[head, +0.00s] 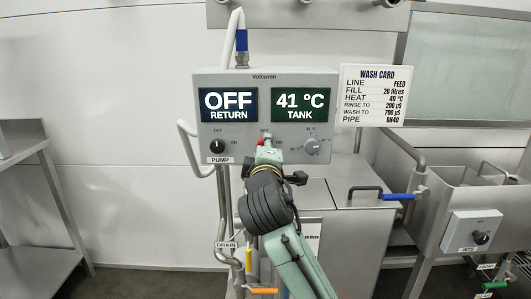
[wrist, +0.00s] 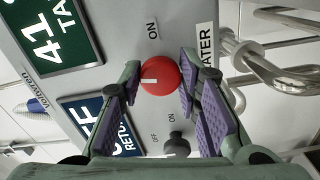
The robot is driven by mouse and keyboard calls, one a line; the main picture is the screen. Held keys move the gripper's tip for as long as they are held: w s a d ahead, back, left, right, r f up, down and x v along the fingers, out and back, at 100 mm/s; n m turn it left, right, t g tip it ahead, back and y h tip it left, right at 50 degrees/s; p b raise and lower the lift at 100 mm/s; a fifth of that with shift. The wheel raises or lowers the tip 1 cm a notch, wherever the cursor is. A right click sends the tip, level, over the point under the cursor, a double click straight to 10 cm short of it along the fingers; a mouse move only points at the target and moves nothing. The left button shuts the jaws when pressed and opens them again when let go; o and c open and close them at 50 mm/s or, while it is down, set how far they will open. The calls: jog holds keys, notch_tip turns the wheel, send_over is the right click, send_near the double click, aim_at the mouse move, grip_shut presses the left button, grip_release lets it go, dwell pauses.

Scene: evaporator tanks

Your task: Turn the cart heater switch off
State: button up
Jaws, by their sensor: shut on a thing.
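The heater switch is a red round knob (wrist: 160,76) on the grey control box (head: 213,92). In the wrist view its white mark points to the picture's left, which is up on the panel. The ON label (wrist: 153,29) lies off to the side of that mark. In the head view the red knob (head: 261,142) shows only partly above my gripper (head: 267,151), and a small OFF label (head: 265,131) is above it. My gripper (wrist: 160,77) is shut on the red knob, one finger on each side. The HEATER label (wrist: 205,45) is partly hidden.
The black pump knob (head: 218,146) is close on the left. Screens read OFF RETURN (head: 229,105) and 41 °C TANK (head: 300,105). A temperature dial (head: 311,146) is on the right. A wash card (head: 374,95) hangs beside the box. Pipes (wrist: 235,60) run below the panel.

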jog(key=shift+n, duration=1.1)
jog(key=shift+a+b, duration=0.1)
jog(key=shift+b, duration=0.2)
jog(key=o, duration=1.1)
jog(key=shift+s, duration=0.1)
jog(key=s, duration=0.7)
jog(key=shift+s, duration=0.2)
